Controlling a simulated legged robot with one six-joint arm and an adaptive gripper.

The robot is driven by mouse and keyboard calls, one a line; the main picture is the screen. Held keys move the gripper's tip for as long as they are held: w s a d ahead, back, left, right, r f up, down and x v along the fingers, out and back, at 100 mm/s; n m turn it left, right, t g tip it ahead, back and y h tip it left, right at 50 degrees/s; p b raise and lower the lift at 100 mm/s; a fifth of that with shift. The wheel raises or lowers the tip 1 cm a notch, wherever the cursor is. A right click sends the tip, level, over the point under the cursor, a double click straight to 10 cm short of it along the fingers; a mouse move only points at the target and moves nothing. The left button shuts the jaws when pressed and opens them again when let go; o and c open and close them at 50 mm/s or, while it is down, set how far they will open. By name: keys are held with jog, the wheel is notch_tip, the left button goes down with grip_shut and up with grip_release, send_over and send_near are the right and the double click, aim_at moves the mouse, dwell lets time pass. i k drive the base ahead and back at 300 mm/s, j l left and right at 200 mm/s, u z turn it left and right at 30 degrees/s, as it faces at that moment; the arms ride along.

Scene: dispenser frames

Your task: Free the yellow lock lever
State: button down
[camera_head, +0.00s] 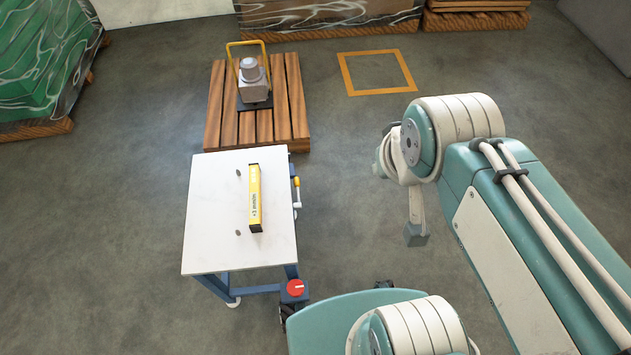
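A small yellow lever (296,182) sits at the right side of the white-topped cart (212,215), near its far right corner. It has a pale metal part below it. A larger yellow bar frame (232,60) stands around a grey device on the pallet; I cannot tell from this view which one is the lock lever. My gripper (416,236) hangs over the bare floor to the right of the cart, apart from it and touching nothing visible. Its fingers are seen edge-on and partly hidden, so its opening is unclear.
A red knob (295,288) is at the cart's near right corner. The grey device (252,82) stands on a wooden pallet (216,105) behind. An orange floor square (378,73) is empty. Wrapped loads line the back.

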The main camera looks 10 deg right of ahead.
aim_at(297, 206)
jog(key=l+u, duration=0.1)
jog(key=l, duration=0.5)
jog(key=i+l+u, duration=0.3)
jog(key=i+l, duration=0.15)
jog(key=l, duration=0.2)
jog(key=i+l+u, duration=0.1)
jog(key=i+l, duration=0.15)
jog(key=i+l+u, duration=0.15)
jog(key=l, duration=0.3)
